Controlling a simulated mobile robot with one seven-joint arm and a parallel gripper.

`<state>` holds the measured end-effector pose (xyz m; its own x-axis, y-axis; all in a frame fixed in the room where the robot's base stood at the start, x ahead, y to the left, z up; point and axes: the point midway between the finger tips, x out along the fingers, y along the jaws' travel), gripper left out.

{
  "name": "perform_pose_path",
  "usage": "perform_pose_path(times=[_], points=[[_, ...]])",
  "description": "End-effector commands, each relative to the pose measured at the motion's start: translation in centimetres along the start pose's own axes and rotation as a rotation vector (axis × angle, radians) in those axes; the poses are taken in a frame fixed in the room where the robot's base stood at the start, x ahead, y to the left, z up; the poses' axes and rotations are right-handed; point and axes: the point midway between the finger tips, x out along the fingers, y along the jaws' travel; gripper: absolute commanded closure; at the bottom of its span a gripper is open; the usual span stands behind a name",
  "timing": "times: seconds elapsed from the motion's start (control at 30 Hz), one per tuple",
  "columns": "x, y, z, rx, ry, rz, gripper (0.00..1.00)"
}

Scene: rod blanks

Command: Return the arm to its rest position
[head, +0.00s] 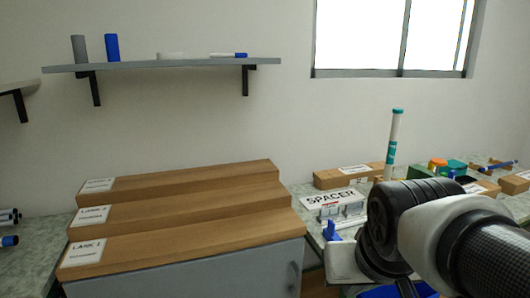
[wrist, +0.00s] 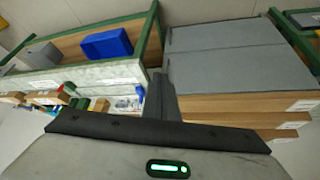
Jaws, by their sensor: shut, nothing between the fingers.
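My arm (head: 425,230) reaches in from the lower right of the head view, its black joint and white link over the bench. My gripper is not clearly visible there. In the wrist view my gripper (wrist: 161,82) shows its dark fingers together, with nothing between them. Its grey body with a lit green light fills the bottom of that view. The fingers point toward the gap between the grey cabinet (wrist: 220,62) and the green-framed bench (wrist: 95,75).
Stepped wooden blocks with labels (head: 185,215) stand on the cabinet at left. A SPACER sign (head: 331,198), an upright white-and-green tube (head: 394,145) and small items crowd the bench near my arm. A wall shelf (head: 165,64) hangs above. A blue bin (wrist: 107,43) sits under the bench.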

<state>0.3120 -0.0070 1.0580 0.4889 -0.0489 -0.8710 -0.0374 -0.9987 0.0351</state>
Motion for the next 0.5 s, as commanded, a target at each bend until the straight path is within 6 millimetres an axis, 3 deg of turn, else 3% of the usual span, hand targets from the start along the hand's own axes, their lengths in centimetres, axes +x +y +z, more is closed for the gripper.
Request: perform_pose_path(times=[0.17, 0.23, 0.5], points=[[-2.7, -0.5, 3.3, -0.015, -0.012, -0.048, 1.0], [-4.8, -0.5, 2.4, -0.018, -0.02, -0.052, 1.0], [-10.1, -0.2, -0.7, -0.016, -0.021, -0.049, 1.0]])
